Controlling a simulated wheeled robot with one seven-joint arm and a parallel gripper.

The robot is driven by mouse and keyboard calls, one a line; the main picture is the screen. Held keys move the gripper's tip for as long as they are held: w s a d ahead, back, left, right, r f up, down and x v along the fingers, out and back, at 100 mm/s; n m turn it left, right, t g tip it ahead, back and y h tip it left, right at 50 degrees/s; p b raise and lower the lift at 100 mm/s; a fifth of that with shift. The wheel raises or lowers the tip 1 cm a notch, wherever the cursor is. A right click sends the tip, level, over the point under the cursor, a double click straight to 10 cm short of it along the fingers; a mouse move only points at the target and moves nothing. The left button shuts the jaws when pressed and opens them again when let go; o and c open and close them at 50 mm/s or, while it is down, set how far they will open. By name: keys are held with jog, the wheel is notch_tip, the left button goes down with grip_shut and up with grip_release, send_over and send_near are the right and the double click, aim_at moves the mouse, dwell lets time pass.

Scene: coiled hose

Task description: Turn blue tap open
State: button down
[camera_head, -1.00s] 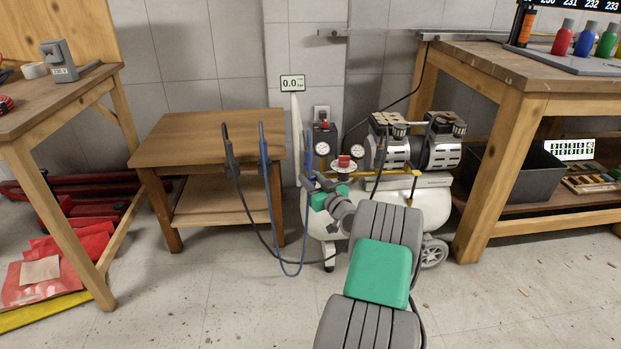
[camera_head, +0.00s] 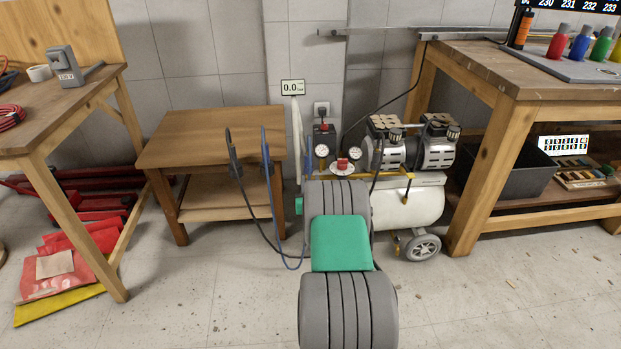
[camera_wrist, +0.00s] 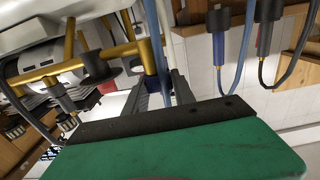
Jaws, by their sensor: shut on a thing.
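My gripper (camera_wrist: 165,92) reaches from the green housing toward the brass pipework (camera_wrist: 120,52) in the wrist view. Its two grey fingers are shut on a narrow blue piece, the blue tap (camera_wrist: 160,68), just beside the pipe. Part of the tap is hidden by the fingers, and its exact angle is hard to tell. In the head view my arm covers the tap and my fingertips. The compressor (camera_head: 410,200), with a white tank, gauges and a red knob, stands behind my arm.
A blue hose (camera_head: 269,185) and a black hose (camera_head: 240,195) hang at the front of the low wooden table (camera_head: 210,135), close left of my arm. A small display (camera_head: 292,87) on the wall reads 0.0. A workbench (camera_head: 480,160) stands right.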

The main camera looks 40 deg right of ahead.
jog(key=shift+r, duration=0.1)
dwell(0.3)
jog(key=c, duration=1)
grip_release()
jog(key=shift+c, duration=0.2)
jog(key=p+v, duration=0.1)
jog(key=v, duration=0.6)
jog(key=shift+s+a, duration=0.25)
jog(key=shift+s, duration=0.05)
jog(key=shift+p, duration=0.3)
